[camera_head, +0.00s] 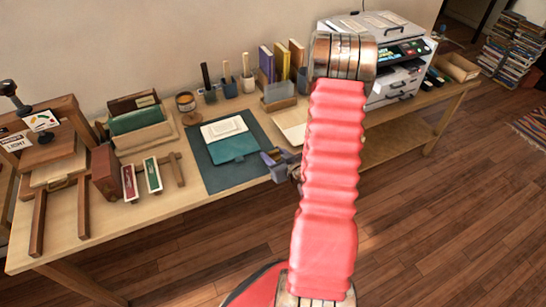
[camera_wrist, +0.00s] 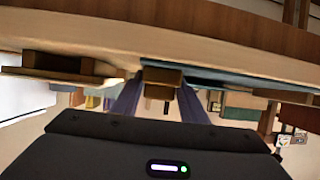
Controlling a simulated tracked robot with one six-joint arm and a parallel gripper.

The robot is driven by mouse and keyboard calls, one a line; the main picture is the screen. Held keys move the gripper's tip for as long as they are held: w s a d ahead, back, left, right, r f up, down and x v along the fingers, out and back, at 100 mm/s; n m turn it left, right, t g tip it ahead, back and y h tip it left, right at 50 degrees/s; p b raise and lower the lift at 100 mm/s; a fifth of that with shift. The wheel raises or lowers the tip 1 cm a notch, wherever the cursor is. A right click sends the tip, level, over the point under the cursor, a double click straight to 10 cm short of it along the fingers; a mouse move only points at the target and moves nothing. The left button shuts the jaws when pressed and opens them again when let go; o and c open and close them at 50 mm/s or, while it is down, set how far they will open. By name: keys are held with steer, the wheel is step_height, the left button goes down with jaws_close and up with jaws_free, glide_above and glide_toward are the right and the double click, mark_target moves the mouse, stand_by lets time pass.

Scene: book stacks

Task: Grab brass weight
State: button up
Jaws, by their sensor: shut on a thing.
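In the wrist view, which looks upside down, the brass weight (camera_wrist: 163,78) is a small brownish-gold block between the two bluish fingers of my gripper (camera_wrist: 158,98). The fingers are shut on it, one on each side. It appears at the edge of the blue-green mat, and I cannot tell whether it still touches the surface. In the head view my gripper (camera_head: 277,160) is low over the mat's right edge, partly behind my red arm. I cannot make out the brass weight there.
The dark green mat (camera_head: 213,176) holds a teal and white book (camera_head: 228,138). Wooden presses, trays and a hammer stand left on the table (camera_head: 105,222). Cups, upright books and a grey bin (camera_head: 280,96) line the back. A white printer (camera_head: 400,75) stands right. Floor in front is clear.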

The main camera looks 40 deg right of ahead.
mark_target(273, 151)
steer(key=c, duration=0.7)
steer(key=shift+o, duration=0.2)
steer(key=shift+r, duration=0.1)
steer(key=shift+r, duration=4.95)
